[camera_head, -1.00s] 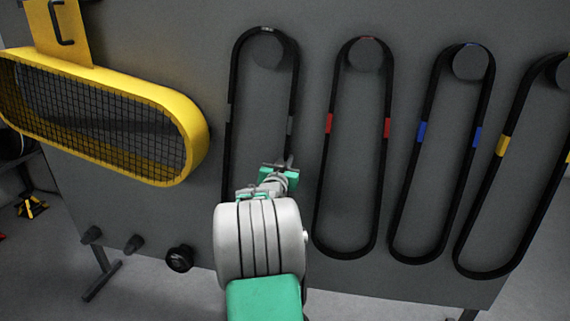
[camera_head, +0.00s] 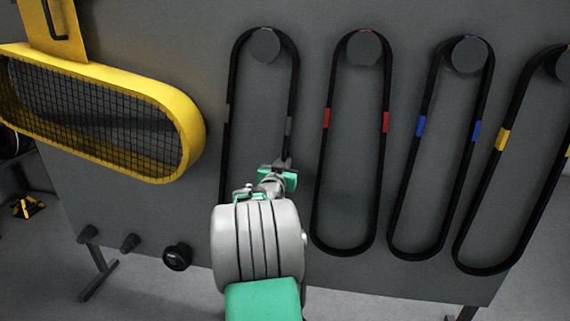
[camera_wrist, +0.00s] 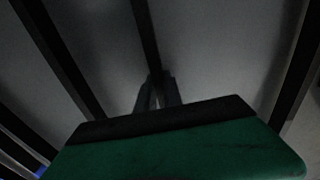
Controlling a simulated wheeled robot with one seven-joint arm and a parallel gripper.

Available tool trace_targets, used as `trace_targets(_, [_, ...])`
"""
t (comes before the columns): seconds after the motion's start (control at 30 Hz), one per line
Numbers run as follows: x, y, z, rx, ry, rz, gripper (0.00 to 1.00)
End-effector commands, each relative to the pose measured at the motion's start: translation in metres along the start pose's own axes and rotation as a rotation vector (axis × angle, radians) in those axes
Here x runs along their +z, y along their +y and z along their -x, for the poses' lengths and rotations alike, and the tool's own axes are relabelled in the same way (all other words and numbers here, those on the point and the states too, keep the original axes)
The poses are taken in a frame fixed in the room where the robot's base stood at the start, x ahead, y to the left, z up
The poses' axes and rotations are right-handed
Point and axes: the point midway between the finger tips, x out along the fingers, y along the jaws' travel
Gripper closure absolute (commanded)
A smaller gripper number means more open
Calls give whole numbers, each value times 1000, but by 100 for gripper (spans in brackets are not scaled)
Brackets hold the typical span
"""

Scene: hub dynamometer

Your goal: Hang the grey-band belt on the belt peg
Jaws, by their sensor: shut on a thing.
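The grey-band belt (camera_head: 230,80) is a long black loop with a grey band on each side. Its upper end loops around the leftmost round belt peg (camera_head: 265,46), with its top lying close over it; I cannot tell whether it bears on the peg. My gripper (camera_head: 285,168) is shut on the belt's right strand, below the right grey band. The belt's lower end is hidden behind my arm. In the wrist view a dark belt strand (camera_wrist: 147,35) runs down into the shut fingers (camera_wrist: 158,92).
Red-band (camera_head: 326,118), blue-band (camera_head: 421,126) and yellow-band (camera_head: 503,140) belts hang on pegs to the right. A yellow mesh guard (camera_head: 185,110) juts out at left. Knobs (camera_head: 177,257) sit low on the grey panel (camera_head: 200,215).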

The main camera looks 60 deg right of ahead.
Motion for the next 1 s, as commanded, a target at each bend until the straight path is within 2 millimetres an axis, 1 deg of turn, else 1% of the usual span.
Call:
trace_targets(0.03, [-6,-4,0,-7,13,-4,100])
trace_targets(0.33, [-12,-8,0,-13,21,-7,100])
trace_targets(1.0, [-3,0,-1,0,12,-3,100])
